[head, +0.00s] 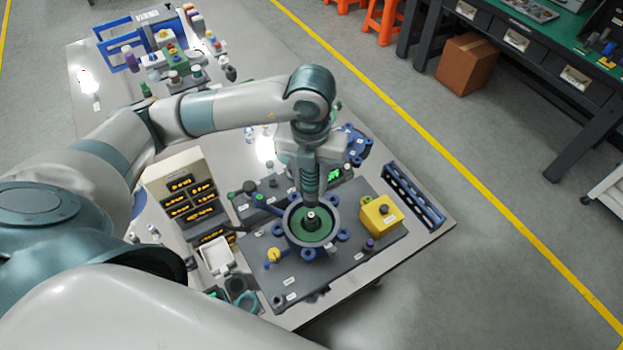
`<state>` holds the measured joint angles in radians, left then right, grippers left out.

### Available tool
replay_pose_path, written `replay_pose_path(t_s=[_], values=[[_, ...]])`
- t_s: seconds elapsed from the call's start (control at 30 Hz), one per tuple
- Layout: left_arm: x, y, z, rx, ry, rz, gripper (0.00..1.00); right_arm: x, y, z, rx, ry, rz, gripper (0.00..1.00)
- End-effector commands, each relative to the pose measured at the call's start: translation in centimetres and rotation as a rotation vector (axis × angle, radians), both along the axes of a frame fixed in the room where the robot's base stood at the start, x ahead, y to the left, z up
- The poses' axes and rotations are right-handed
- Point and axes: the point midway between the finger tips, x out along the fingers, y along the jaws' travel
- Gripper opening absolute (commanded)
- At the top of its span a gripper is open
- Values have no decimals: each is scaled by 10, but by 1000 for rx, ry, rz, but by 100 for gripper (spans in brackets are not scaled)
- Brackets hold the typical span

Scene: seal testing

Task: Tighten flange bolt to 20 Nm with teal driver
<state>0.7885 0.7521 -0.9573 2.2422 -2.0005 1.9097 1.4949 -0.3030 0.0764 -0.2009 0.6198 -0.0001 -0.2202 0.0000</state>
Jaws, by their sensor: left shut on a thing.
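The flange (291,228) is a round dark grey ring with a green inner face and blue lugs around its rim, on a dark grey base plate (345,262). My left gripper (312,163) is above its far side, pointing down. It is shut on the teal driver (309,182), a dark teal cylinder held roughly upright. The driver's lower end overlaps the flange's far inner edge in the picture; I cannot tell whether it touches a bolt. A small dark post with a pale top (311,216) stands at the flange's centre. My right gripper is not in view.
A yellow box with a dark button (381,215) stands right of the flange. A blue slotted rack (413,196) lies near the table's right edge. A beige panel with amber displays (182,188) stands left. A green readout (334,174) shows behind the driver.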

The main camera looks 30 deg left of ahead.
Motion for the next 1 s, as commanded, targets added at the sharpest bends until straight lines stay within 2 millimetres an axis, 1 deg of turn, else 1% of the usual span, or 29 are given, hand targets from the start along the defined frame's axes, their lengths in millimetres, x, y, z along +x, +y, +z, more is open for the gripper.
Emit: replay_pose_path(t_s=[0.27, 0.7, 1.0], values=[[0, 0, -12, 0, 0, 0, 4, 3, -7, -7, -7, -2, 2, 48], [0, 0, -43, -1, -1, 0, 4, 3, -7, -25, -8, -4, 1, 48], [0, 0, -49, 0, -1, -1, 4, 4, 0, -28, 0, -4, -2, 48]])
